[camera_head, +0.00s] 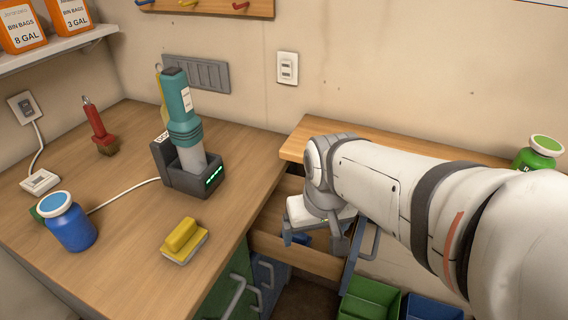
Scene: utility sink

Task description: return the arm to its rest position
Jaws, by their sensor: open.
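My arm reaches in from the right side of the head view. My gripper (318,244) points down over an open wooden drawer (298,252) under the right-hand counter. Its two fingers are apart. A blue thing lies in the drawer between the fingers, partly hidden, and I cannot tell what it is or whether the fingers touch it. The wrist hides much of the drawer's inside.
On the left counter stand a teal device in a dark dock (190,170), a blue bottle (70,225), a yellow-handled brush (183,240) and a red-handled brush (98,128). A green bottle (538,153) stands far right. Green (368,300) and blue bins are below.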

